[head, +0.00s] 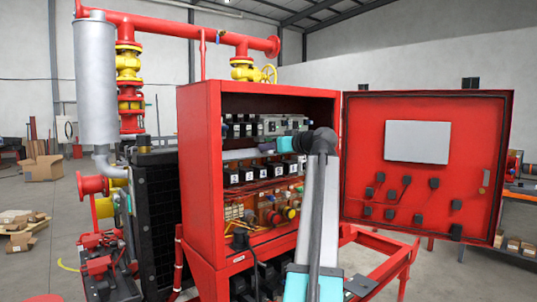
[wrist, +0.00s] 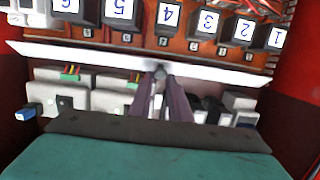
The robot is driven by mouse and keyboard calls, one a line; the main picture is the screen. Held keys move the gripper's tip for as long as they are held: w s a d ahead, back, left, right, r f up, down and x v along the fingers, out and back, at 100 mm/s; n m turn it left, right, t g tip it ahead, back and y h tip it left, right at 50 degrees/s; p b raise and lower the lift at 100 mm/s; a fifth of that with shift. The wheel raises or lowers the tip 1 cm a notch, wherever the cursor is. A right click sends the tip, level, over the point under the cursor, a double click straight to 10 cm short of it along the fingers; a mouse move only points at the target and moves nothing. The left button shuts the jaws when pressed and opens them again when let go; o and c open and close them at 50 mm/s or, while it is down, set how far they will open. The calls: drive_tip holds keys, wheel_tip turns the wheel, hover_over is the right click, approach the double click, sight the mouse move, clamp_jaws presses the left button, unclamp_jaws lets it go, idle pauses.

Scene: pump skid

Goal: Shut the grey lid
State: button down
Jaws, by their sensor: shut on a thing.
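The grey lid (wrist: 95,58) is a long, pale, narrow strip running across the cabinet in the wrist view, between a row of numbered black blocks and a row of grey modules. In the head view the lid (head: 240,154) shows as a pale strip inside the red cabinet, its right part hidden by my arm. My gripper (wrist: 159,73) has its dark fingers close together on the strip's edge near its middle, shut on it. In the head view my gripper (head: 267,147) reaches in from the right. I cannot tell how far the lid is tilted.
The red cabinet (head: 200,170) surrounds the work, with its side wall close by. Its door (head: 470,150) stands wide open to the right. Numbered blocks (wrist: 168,18) and grey modules (wrist: 110,102) lie close on either side of the strip. Wires and coloured buttons sit lower down.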

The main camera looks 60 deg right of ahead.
sight(263, 153)
wheel_tip(263, 153, down, 2)
drive_tip(key=t+h+b, duration=0.1)
drive_tip(key=t+b, duration=0.2)
drive_tip(key=b, duration=0.6)
drive_tip(key=shift+f, duration=0.15)
drive_tip(key=t+b, duration=0.1)
drive_tip(key=b, duration=0.3)
drive_tip(key=f+t+h+b, duration=0.1)
drive_tip(key=b, duration=0.3)
drive_tip(key=shift+w+f+b, duration=0.1)
drive_tip(key=shift+f+b, duration=0.15)
drive_tip(key=shift+b, duration=0.1)
drive_tip(key=t+b, duration=0.1)
drive_tip(key=b, duration=0.4)
drive_tip(key=f+t+h+b, duration=0.1)
drive_tip(key=b, duration=0.4)
drive_tip(key=w+t+b, duration=0.1)
drive_tip(key=t+b, duration=0.1)
drive_tip(key=b, duration=0.3)
drive_tip(key=shift+d+f, duration=0.25)
drive_tip(key=shift+f, duration=0.15)
drive_tip(key=t+b, duration=0.1)
drive_tip(key=b, duration=0.4)
drive_tip(key=shift+w+t+h+b, duration=0.15)
drive_tip(key=shift+t+h+b, duration=0.15)
drive_tip(key=shift+h, duration=0.1)
